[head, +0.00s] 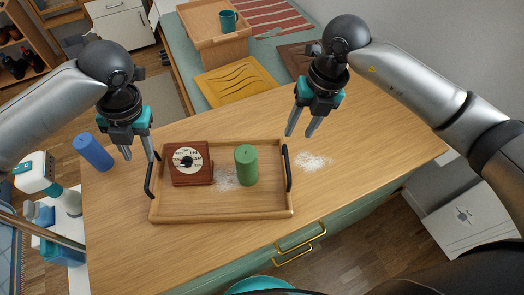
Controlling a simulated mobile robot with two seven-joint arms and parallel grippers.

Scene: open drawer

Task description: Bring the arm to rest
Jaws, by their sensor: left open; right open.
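My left gripper (139,153) is open and empty, above the left end of a wooden tray (215,210), close to the tray's left black handle. My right gripper (300,128) is open and empty, above the table to the upper right of the tray, near its right black handle (287,168). Both arms reach in from the sides with the fingers pointing down. I cannot tell their exact height above the table.
The tray on the wooden-topped cabinet (375,140) holds a brown box with a round dial (190,163) and a green candle (246,165). A blue cylinder (93,151) stands at left. White powder (313,161) lies right of the tray. A gold-handled drawer (300,238) is at the front.

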